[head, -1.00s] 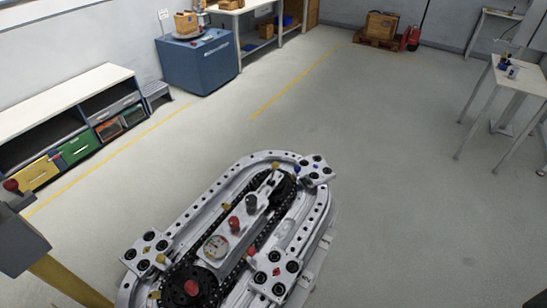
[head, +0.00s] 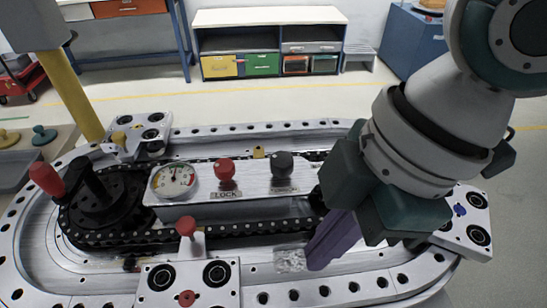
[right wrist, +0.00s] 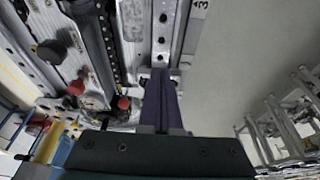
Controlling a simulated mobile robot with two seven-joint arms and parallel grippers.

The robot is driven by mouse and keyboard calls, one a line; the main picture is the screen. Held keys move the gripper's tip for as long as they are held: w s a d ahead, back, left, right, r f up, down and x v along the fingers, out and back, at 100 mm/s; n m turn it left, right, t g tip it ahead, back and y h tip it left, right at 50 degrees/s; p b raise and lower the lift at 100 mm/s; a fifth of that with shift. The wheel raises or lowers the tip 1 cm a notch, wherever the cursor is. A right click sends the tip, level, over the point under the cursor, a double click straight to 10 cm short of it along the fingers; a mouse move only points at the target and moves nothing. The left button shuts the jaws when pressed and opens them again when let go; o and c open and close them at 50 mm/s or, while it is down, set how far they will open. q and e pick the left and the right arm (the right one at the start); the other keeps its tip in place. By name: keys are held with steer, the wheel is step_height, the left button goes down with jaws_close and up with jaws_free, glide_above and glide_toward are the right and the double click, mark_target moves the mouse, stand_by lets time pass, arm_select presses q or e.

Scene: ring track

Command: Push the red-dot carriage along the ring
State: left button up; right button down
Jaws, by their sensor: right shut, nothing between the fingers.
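The red-dot carriage (head: 188,285) is a silver plate with black rollers and a red dot, on the front straight of the ring track (head: 345,291). Its near edge is cut off by the frame. My right gripper (head: 319,255) points down over the front straight, right of this carriage and apart from it. Its purple fingers are shut and empty; they also show in the right wrist view (right wrist: 160,100). I cannot tell whether the fingertips touch the track. My left gripper is not in view.
A yellow-dot carriage (head: 144,134) sits at the back left, and a blue-dot carriage (head: 465,216) at the right bend, partly behind my arm. Inside the ring are a gauge (head: 173,180), a red knob (head: 226,170), a black knob (head: 282,164) and a red-handled crank (head: 46,178).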

mark_target(246, 297)
steer(key=b+x, duration=0.1)
steer(key=x, duration=1)
steer(key=shift+a, duration=0.1)
steer(key=shift+a+r, duration=0.25)
steer(key=shift+a, duration=1)
steer(key=shift+w+a, duration=0.1)
steer(key=shift+a, duration=0.45)
steer(key=shift+a, duration=0.1)
